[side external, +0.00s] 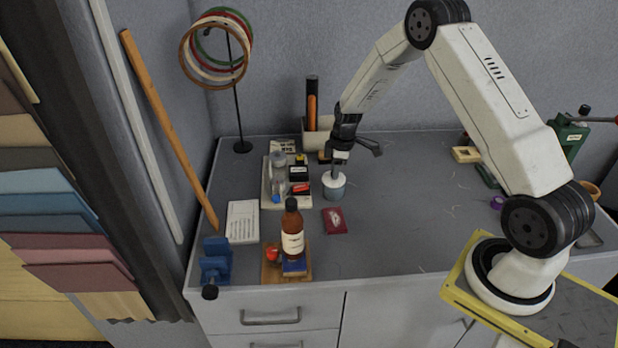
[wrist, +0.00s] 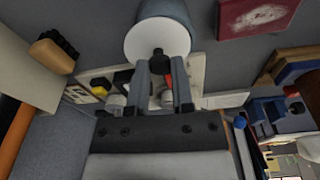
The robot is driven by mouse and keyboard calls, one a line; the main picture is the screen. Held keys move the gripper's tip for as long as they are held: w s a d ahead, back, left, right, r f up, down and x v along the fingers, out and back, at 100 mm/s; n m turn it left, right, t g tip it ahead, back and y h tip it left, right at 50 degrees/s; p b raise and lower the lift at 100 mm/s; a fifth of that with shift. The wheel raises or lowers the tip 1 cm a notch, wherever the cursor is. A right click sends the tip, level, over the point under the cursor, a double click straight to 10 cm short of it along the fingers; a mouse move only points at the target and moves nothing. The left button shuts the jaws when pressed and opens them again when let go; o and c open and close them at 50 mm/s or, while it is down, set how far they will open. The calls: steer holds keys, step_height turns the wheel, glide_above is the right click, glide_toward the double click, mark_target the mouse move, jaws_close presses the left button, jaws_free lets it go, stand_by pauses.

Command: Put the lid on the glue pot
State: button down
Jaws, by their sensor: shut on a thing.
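The glue pot (side external: 335,191) is a small blue-grey cylinder standing upright on the grey table; it shows at the top of the wrist view (wrist: 171,9). The white round lid (side external: 332,178) is at the pot's mouth, and its white face (wrist: 148,38) with a black knob shows in the wrist view. My gripper (side external: 338,168) points down from above the pot. In the wrist view my gripper (wrist: 161,72) has its two fingers at the knob, shut on the lid. The lid looks level and in line with the pot. I cannot tell whether it rests on the rim.
A red card (side external: 334,220) lies in front of the pot. A pale tray (side external: 267,188) with small bottles is to its left. A brown bottle (side external: 292,230) stands on a wooden board nearer the front. A blue vise (side external: 215,262) is at the left edge. Table right of the pot is clear.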

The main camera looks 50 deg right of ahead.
steer(key=shift+s+a+r, duration=0.25)
steer(key=shift+s+r, duration=0.1)
steer(key=shift+s, duration=0.05)
stand_by(1.4)
steer(key=shift+w+d+f, duration=0.1)
steer(key=shift+w+f, duration=0.05)
stand_by(1.5)
stand_by(0.6)
steer(key=shift+c, duration=2.1)
jaws_free()
steer(key=shift+o, duration=0.2)
steer(key=o, duration=0.4)
steer(key=shift+r, duration=0.2)
